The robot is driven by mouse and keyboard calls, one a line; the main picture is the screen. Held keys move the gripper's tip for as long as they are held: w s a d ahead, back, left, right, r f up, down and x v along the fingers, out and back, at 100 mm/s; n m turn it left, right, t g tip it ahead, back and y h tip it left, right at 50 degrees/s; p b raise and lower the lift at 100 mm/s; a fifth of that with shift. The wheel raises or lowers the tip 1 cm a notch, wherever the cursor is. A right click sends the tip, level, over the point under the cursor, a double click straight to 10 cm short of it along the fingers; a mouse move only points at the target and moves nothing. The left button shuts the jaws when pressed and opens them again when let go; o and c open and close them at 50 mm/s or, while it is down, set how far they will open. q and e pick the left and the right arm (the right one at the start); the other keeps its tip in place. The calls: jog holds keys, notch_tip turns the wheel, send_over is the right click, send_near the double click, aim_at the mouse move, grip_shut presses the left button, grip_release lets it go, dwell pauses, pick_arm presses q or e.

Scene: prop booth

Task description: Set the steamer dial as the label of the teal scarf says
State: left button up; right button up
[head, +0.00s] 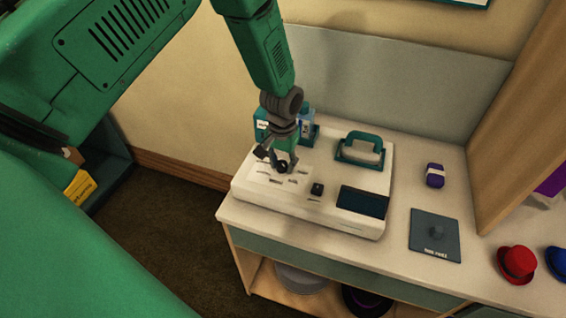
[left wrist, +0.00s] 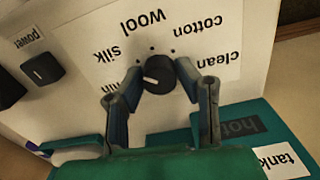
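The steamer (head: 330,212) is a white box on the counter with a teal-handled part on top. Its black dial (left wrist: 160,76) shows in the left wrist view, with a white mark on its left side. Upside-down labels silk, wool, cotton and clean, with small dots, surround it. My left gripper (head: 280,165) is over the panel. In the left wrist view its fingers (left wrist: 168,92) stand open on either side of the dial, with a visible gap at least on the right. I see no teal scarf or scarf label. My right gripper is not in view.
A power switch (left wrist: 42,70) sits beside the dial labels. A purple bundle with a pale band (head: 435,175), a dark mat (head: 420,244), a red hat (head: 516,264) and a blue hat (head: 557,262) are to the right.

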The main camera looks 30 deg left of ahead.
aim_at(282, 163)
pick_arm(q)
jog(key=o, duration=0.3)
jog(key=shift+s+f, duration=0.1)
jog(key=shift+s, duration=0.1)
jog(key=shift+w, duration=0.1)
jog(key=shift+r, duration=0.2)
notch_tip(282, 163, up, 12)
jog(key=shift+f, duration=0.2)
